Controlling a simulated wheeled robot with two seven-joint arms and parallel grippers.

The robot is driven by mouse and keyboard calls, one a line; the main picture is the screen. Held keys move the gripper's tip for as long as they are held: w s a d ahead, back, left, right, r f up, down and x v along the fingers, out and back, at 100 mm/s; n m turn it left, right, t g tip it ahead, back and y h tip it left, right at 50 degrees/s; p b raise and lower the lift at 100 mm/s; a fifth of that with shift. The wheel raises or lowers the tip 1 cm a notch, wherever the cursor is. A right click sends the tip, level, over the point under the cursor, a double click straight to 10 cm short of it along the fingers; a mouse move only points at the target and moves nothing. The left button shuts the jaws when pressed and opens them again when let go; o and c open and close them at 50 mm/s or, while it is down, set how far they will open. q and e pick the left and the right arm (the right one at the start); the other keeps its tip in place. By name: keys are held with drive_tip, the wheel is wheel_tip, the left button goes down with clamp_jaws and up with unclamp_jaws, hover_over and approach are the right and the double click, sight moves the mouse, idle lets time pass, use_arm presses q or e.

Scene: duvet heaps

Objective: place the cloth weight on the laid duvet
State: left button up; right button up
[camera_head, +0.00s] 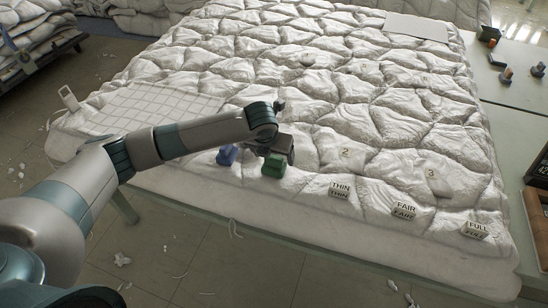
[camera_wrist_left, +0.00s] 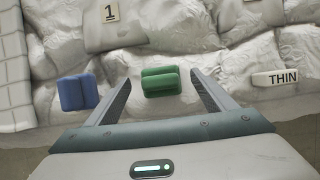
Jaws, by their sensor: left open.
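The laid duvet (camera_head: 330,85) is white and quilted and covers the big table. A green cloth weight (camera_head: 273,165) lies near its front edge, and a blue one (camera_head: 227,155) lies just left of it. Both also show in the left wrist view, the green one (camera_wrist_left: 161,81) and the blue one (camera_wrist_left: 78,92). My left gripper (camera_head: 282,148) is open above the green weight, which appears between its two fingers in the wrist view. I cannot tell whether the fingers reach down around it. My right gripper is not in view.
Tags THIN (camera_head: 340,189), FAIR (camera_head: 404,210) and FULL (camera_head: 476,229) stand along the front edge. Number tags lie on the quilting. A grid sheet (camera_head: 150,106) lies at the left, and a pale board (camera_head: 416,26) at the back. Small blocks stand on the right table (camera_head: 510,92).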

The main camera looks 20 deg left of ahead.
use_arm(q)
drive_tip(key=b+v, duration=0.2)
drive_tip(key=v, duration=0.8)
drive_tip(key=shift+s, duration=0.1)
